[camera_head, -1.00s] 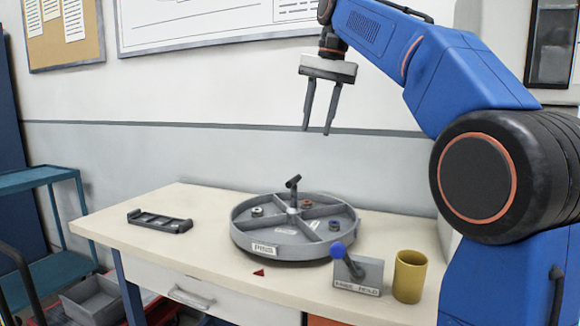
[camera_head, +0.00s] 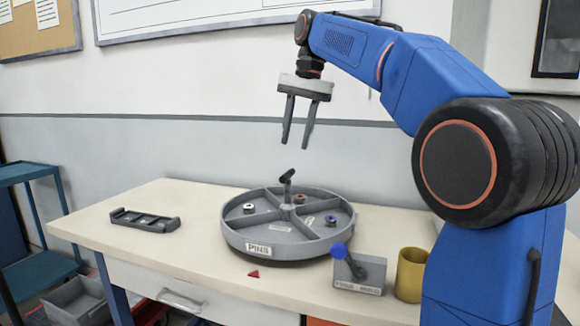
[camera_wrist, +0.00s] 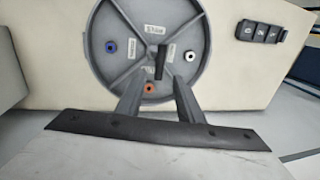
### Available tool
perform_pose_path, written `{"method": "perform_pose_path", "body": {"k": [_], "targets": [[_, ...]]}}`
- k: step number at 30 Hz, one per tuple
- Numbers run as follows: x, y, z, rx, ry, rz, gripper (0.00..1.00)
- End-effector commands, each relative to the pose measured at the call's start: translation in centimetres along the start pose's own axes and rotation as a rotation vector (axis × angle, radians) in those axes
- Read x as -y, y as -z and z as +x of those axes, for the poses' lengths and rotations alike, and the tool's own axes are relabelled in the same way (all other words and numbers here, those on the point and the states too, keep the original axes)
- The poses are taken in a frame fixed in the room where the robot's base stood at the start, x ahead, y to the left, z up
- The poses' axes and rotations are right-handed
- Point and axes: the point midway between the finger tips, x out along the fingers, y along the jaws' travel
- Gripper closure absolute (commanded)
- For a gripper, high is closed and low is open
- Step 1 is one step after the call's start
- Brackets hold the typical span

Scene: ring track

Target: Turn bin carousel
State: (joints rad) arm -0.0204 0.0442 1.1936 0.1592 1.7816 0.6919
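The grey round bin carousel (camera_head: 262,240) sits on the table, split by dividers into compartments. A black handle (camera_head: 287,177) stands up at its centre. A white ring (camera_head: 249,208), an orange ring (camera_head: 299,198) and a blue ring (camera_head: 330,220) lie in separate compartments. A "PINS" label (camera_head: 258,249) is on the front rim, close to a red triangle (camera_head: 253,274) on the table. My gripper (camera_head: 296,147) is open and empty, pointing down above the handle and apart from it. In the wrist view, the handle (camera_wrist: 160,62) shows beyond the open fingers (camera_wrist: 158,100).
A lever with a blue knob (camera_head: 339,251) stands on a grey labelled block (camera_head: 359,275) at the front right, beside a yellow cup (camera_head: 410,274). A dark slotted tray (camera_head: 145,220) lies at the left. The table (camera_head: 195,238) between tray and carousel is clear.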

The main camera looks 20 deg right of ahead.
Motion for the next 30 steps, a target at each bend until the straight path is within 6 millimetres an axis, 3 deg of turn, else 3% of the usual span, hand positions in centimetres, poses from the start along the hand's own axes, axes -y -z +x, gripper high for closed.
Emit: {"method": "perform_pose_path", "body": {"k": [9,15,28,30], "targets": [[0.0,-0.1,5.5,0.002,-0.001,-0.001,0.66],[0.0,-0.1,7.8,0.001,0.0,-0.001,0.66],[0.0,0.0,8.6,0.0,0.001,0.0,0.66],[0.0,0.0,8.6,0.0,0.0,0.0,0.8]]}}
